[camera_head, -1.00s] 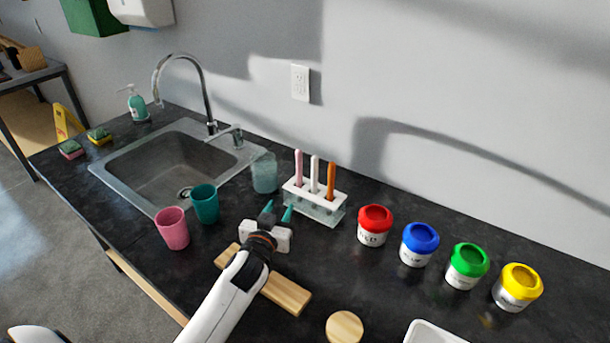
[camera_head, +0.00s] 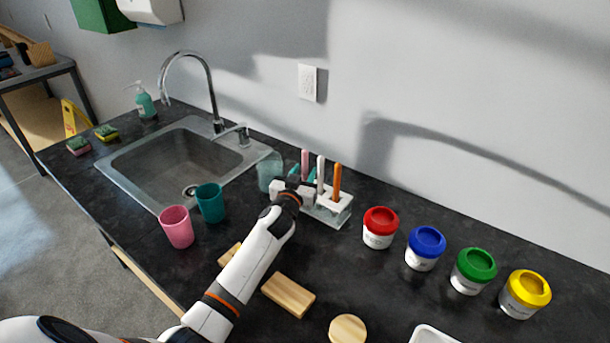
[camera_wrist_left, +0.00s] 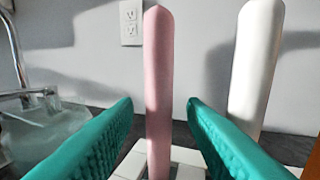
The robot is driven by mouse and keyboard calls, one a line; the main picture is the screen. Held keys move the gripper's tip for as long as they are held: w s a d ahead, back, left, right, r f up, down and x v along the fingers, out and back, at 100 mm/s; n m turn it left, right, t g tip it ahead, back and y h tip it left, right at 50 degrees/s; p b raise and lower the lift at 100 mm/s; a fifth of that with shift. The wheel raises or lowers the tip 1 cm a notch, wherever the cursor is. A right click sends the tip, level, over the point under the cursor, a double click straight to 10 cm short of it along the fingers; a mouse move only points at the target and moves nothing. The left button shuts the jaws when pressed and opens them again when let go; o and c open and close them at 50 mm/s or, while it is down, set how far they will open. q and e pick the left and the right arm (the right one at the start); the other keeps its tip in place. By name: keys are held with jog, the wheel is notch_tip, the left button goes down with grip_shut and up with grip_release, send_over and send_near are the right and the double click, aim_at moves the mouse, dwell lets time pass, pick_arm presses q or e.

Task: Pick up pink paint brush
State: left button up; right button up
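The pink paint brush (camera_head: 305,163) stands upright in the white-topped brush holder (camera_head: 334,203), at its left end. In the left wrist view the pink brush (camera_wrist_left: 158,85) rises between the two teal fingers of my left gripper (camera_wrist_left: 160,115). The fingers are open, with a gap on each side of the brush. In the head view my left gripper (camera_head: 297,177) is at the holder's left end, its fingertips partly hidden. A white brush (camera_head: 321,172) and an orange brush (camera_head: 337,180) stand to the right. My right gripper is not in view.
A clear cup (camera_head: 268,172) stands close left of my gripper. The white brush (camera_wrist_left: 255,65) is close to the right finger. Paint jars, with the red one (camera_head: 380,226) nearest, stand right. A teal cup (camera_head: 210,203) and pink cup (camera_head: 177,227) are left, by the sink (camera_head: 128,183).

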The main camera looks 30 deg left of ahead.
pick_arm(q)
jog(key=shift+w+a, duration=0.15)
jog(key=shift+w, duration=0.6)
jog(key=shift+c, duration=0.4)
grip_shut()
